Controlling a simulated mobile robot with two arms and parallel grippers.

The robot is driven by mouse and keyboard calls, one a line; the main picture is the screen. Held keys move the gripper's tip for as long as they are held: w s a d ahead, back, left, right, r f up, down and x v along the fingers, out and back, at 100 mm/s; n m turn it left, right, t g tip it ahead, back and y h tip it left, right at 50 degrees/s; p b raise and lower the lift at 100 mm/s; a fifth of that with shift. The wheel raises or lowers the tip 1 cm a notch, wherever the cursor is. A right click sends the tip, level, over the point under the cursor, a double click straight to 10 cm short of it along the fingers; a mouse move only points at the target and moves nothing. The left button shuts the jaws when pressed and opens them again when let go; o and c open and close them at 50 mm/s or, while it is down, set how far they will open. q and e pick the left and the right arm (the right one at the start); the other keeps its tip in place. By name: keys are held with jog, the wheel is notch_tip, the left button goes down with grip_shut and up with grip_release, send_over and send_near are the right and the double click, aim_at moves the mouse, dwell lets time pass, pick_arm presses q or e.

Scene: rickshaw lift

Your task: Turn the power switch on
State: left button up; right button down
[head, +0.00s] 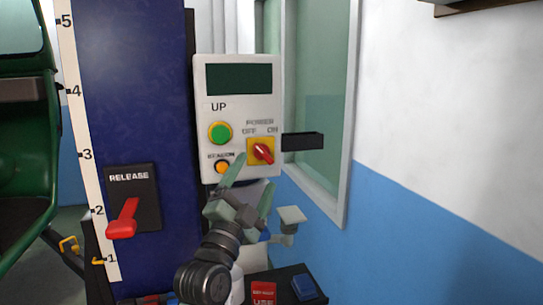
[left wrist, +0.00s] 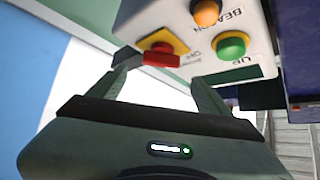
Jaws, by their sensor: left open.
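The power switch (head: 263,152) is a red knob on a yellow square plate, low on the right of a white control box (head: 236,105). OFF is printed above left of it and ON above right. The knob looks slanted; I cannot tell which label it points to. My left gripper (head: 254,173) is open and empty, just below the switch, its fingers pointing up toward it. In the left wrist view the red knob (left wrist: 162,57) shows beyond and between the spread fingertips of the gripper (left wrist: 160,72), apparently apart from them. My right gripper is not in view.
The box also has a green UP button (head: 220,132) and an orange BEACON button (head: 222,167). A dark bracket (head: 302,141) juts out right of it. A red release lever (head: 123,218) is on the blue column at left. A pale grey piece (head: 290,218) sits right of the gripper.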

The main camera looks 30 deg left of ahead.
aim_at(264, 156)
pick_arm(q)
jog(key=p+x, duration=0.1)
jog(key=x, duration=0.5)
jog(key=shift+a+r+p, duration=0.1)
jog(key=shift+r+p, duration=0.05)
jog(key=shift+p, duration=0.25)
jog(key=shift+w+a+r, duration=0.15)
jog(key=shift+w+r, duration=0.05)
jog(key=shift+w, duration=0.45)
jog(key=c, duration=1.3)
jog(key=shift+c, duration=0.3)
